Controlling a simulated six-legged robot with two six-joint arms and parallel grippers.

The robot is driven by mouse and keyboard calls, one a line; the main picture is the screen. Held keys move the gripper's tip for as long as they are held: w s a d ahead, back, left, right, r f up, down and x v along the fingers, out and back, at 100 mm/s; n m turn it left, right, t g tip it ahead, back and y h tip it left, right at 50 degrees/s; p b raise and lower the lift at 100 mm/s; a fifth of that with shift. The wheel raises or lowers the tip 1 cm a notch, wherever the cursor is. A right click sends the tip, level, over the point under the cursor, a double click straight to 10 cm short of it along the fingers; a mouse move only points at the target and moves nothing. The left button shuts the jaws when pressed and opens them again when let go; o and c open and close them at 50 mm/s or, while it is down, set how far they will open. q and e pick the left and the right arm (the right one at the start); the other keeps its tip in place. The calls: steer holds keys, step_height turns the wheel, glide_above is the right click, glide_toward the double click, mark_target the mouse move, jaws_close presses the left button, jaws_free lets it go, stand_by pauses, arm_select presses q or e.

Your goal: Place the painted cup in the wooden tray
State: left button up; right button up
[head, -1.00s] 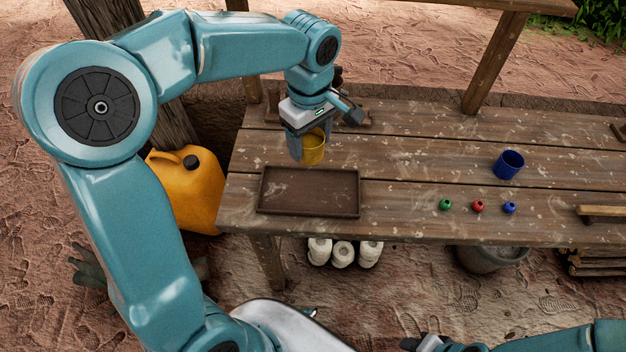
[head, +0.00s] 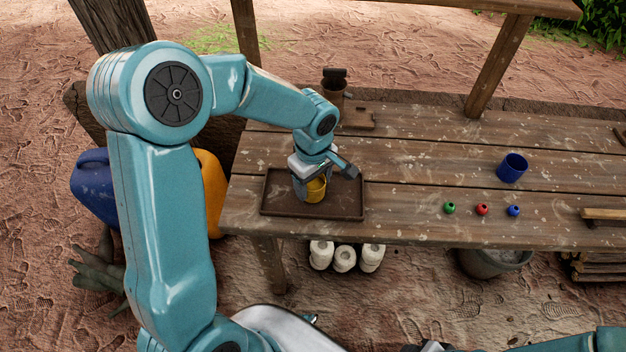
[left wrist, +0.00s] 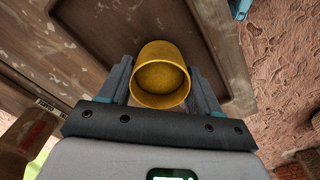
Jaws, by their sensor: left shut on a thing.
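A yellow cup (head: 316,189), the painted cup, is held in my left gripper (head: 311,193), over the right half of the wooden tray (head: 280,205). In the left wrist view the cup (left wrist: 161,85) sits between the two fingers (left wrist: 162,88), its open mouth towards the camera. The gripper is shut on it. The tray (left wrist: 115,30) is behind it there. I cannot tell whether the cup's base touches the tray floor. A little of my right gripper (head: 420,347) shows at the bottom edge of the head view; its fingers are mostly cut off.
A blue cup (head: 511,168) stands on the table (head: 420,180) at right, behind green (head: 449,208), red (head: 482,210) and blue (head: 513,211) beads. A brown container (head: 334,88) stands at the back. The table's middle is clear.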

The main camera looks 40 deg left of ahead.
arm_select(q)
steer(key=shift+f, duration=0.15)
steer(key=o, duration=1.1)
steer(key=shift+w, duration=0.1)
steer(key=shift+o, duration=0.2)
step_height(320, 180, up, 12)
steer(key=shift+p, duration=0.35)
